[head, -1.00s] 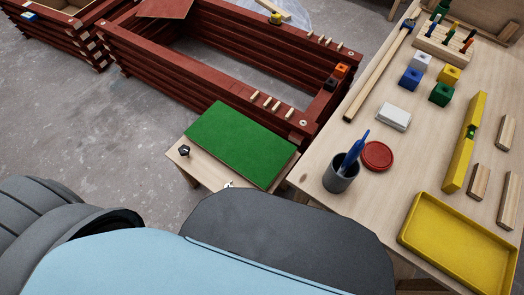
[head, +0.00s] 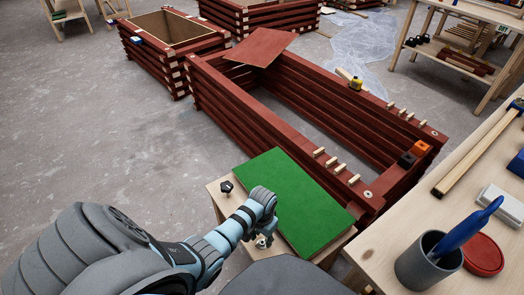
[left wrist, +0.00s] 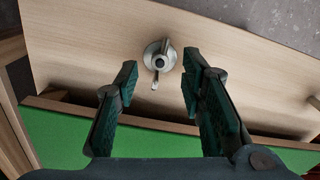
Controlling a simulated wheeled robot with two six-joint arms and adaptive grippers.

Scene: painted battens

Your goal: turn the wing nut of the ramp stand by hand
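The ramp stand (head: 217,198) is a pale wooden stand with a green ramp board (head: 300,205) on top. Its metal wing nut (left wrist: 159,57) shows in the left wrist view on the wooden face, its wings running roughly up and down in the picture. In the head view the wing nut (head: 261,243) is small, just below my left gripper (head: 264,226). In the left wrist view my left gripper (left wrist: 158,74) is open, its two dark green padded fingers apart, with the wing nut between and just beyond the tips. It holds nothing. My right gripper is out of view.
A black knob (head: 226,187) is on the stand's left end. A red batten frame (head: 230,110) stands right behind the ramp. At right a workbench (head: 405,225) carries a grey cup (head: 428,262) with a blue tool and a red lid (head: 484,255). Grey floor is clear at left.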

